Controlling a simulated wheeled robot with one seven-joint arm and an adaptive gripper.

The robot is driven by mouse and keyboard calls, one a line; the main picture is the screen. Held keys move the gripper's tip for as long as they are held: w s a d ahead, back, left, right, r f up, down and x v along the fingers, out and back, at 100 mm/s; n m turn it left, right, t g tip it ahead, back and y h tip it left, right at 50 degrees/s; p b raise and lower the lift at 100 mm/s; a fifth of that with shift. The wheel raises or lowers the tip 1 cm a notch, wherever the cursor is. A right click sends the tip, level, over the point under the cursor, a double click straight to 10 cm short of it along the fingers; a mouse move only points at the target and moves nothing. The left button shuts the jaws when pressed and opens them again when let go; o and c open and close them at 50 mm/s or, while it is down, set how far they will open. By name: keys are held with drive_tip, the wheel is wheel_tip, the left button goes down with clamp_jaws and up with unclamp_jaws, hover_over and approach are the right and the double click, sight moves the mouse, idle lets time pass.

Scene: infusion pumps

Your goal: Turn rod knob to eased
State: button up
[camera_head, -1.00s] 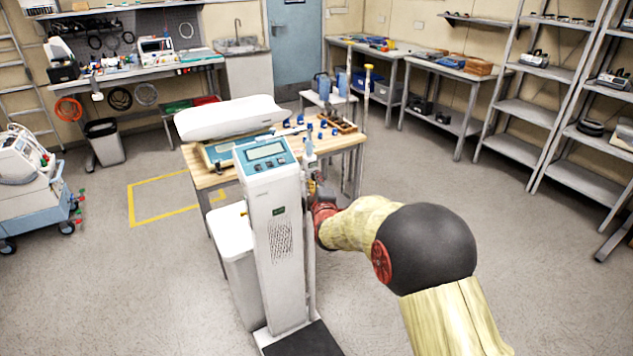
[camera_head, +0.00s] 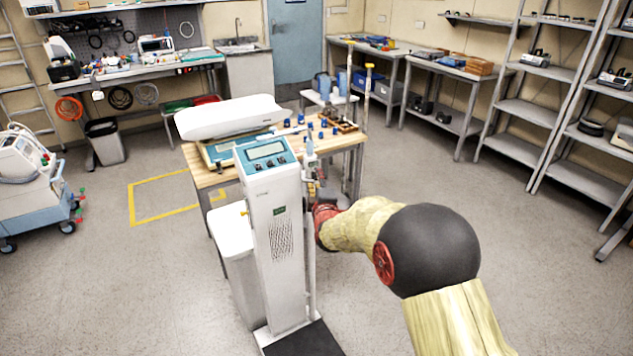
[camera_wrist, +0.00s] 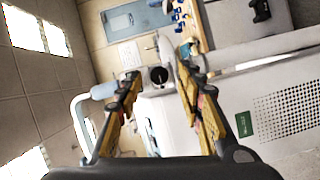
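A white column scale (camera_head: 275,235) with a blue display panel stands in the middle of the head view. A thin upright rod (camera_head: 310,270) runs along its right side. In the wrist view, a dark round knob (camera_wrist: 158,75) with a pale ring shows between and just beyond my fingertips. My gripper (camera_wrist: 157,78) is open, with one finger on either side of the knob. I cannot tell whether either finger touches it, or how the knob is set. In the head view, my gripper (camera_head: 330,197) is small and partly hidden beside the rod.
A wooden table (camera_head: 205,180) with a baby scale (camera_head: 228,117) and small blue items stands right behind the column. A dark foot platform (camera_head: 303,340) lies at the column's base. Open floor (camera_head: 520,240) lies to the right.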

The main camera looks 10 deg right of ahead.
drive_tip(key=s, duration=1.1)
drive_tip(key=shift+s+a+r, duration=0.2)
drive_tip(key=shift+a+r, duration=0.2)
drive_tip(key=shift+r, duration=0.05)
